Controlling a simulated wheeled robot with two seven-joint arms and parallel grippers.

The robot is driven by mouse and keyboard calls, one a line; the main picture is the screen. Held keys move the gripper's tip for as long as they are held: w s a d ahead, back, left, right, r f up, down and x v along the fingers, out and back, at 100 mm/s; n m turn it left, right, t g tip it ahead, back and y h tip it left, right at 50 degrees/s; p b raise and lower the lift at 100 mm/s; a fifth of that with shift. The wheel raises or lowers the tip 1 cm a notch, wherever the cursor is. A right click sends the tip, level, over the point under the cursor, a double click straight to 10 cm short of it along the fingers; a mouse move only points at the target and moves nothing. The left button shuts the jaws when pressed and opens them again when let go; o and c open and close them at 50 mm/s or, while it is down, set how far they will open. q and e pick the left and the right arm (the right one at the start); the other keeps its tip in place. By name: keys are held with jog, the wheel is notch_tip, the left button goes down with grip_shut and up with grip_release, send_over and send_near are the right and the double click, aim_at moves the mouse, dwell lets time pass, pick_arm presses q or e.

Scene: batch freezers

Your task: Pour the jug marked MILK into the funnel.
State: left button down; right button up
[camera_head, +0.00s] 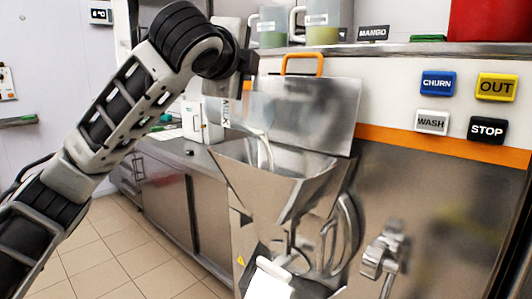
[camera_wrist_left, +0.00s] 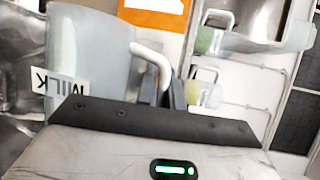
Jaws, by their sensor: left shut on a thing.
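The jug marked MILK (camera_head: 250,108) is translucent and tipped over above the funnel in the head view; its label (camera_head: 226,112) is turned sideways. In the left wrist view the jug (camera_wrist_left: 105,45) shows with its white handle (camera_wrist_left: 150,52) and upside-down label. My left gripper (camera_wrist_left: 172,95) is shut on this handle. The steel funnel (camera_head: 288,185) stands wide open under the jug. A pale curved stream (camera_head: 266,150) runs from the jug's low side into the funnel. The level left in the jug is unclear. My right gripper is not in view.
A raised steel lid (camera_head: 318,110) with an orange handle stands behind the funnel. A shelf (camera_head: 430,48) above holds other jugs (camera_head: 323,22) and a MANGO sign. CHURN, OUT, WASH and STOP buttons are on the right wall. A chrome tap (camera_head: 384,250) stands in front.

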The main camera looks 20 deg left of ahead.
pick_arm(q)
jog(key=shift+d+r, duration=0.15)
jog(key=shift+d, duration=0.1)
